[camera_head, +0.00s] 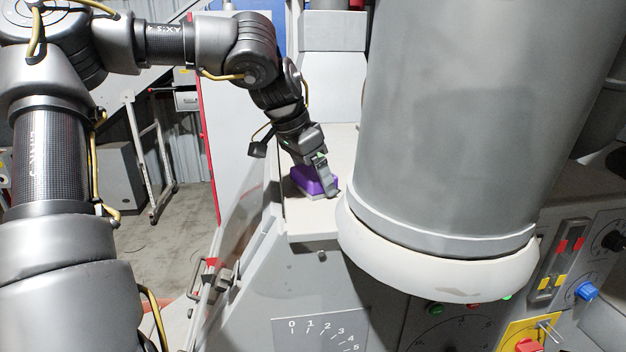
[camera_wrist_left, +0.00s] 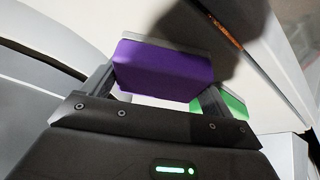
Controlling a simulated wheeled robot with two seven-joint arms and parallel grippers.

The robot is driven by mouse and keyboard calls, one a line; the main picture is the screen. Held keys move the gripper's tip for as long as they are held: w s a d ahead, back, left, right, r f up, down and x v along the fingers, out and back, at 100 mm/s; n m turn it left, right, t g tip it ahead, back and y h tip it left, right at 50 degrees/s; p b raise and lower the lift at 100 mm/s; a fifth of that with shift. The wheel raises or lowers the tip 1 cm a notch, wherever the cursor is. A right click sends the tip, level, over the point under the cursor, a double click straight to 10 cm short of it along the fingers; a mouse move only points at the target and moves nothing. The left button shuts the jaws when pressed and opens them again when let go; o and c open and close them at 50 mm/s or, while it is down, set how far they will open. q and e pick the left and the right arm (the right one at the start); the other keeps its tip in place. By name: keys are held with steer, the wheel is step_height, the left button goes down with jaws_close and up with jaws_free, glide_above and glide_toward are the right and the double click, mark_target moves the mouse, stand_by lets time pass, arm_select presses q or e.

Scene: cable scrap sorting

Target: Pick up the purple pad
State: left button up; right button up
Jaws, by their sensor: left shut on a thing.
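The purple pad (camera_head: 304,181) is a small block with a pale grey layer along one face. It is at the light-coloured ledge, left of the big grey cylinder. My left gripper (camera_head: 325,183) is shut on it, with a finger in front of it in the head view. In the left wrist view the pad (camera_wrist_left: 165,70) sits between the two fingers of my left gripper (camera_wrist_left: 158,88). I cannot tell whether the pad touches the ledge. A green block (camera_wrist_left: 232,104) shows behind the right finger in the left wrist view. My right gripper is not in view.
The pale ledge (camera_head: 312,226) has little room beside the large grey cylinder (camera_head: 450,120) with its white rim. A control panel with knobs and switches (camera_head: 570,270) is at the lower right. A numbered dial plate (camera_head: 320,335) is below the ledge.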

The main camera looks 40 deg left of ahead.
mark_target(313, 171)
arm_select(q)
steer(key=shift+w, duration=0.1)
steer(key=shift+r, duration=0.4)
step_height(313, 171, up, 2)
steer(key=shift+r+b, duration=0.2)
steer(key=shift+b, duration=0.6)
steer(key=s+d+r+b, duration=0.4)
steer(key=s+r, duration=0.6)
steer(key=s, duration=0.3)
steer(key=shift+s, duration=0.35)
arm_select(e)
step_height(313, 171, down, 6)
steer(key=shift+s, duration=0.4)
arm_select(q)
steer(key=shift+f, duration=0.1)
